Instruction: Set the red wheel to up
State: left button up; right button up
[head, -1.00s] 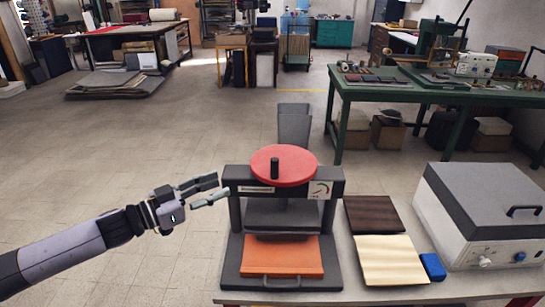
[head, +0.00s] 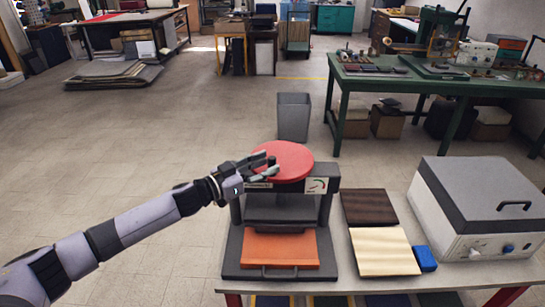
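The red wheel (head: 293,158) lies flat on top of a dark grey press (head: 238,240) and has a short black knob (head: 271,161) at its left front. My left gripper (head: 268,165) reaches in from the left over the wheel's left edge. Its fingers are apart, one on the far side and one on the near side of the knob. Whether they touch the knob I cannot tell. A gauge (head: 316,185) is on the press front, right of the wheel. An orange pad (head: 280,250) lies on the press base. My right gripper is not in view.
Right of the press, a dark brown board (head: 369,207), a cream board (head: 384,252) and a blue block (head: 425,259) lie on the table. A white machine with a grey lid (head: 480,192) stands farther right. A grey bin (head: 294,117) stands on the floor behind.

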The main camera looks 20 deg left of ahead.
pick_arm(q)
jog(key=shift+x, duration=1.45)
grip_shut()
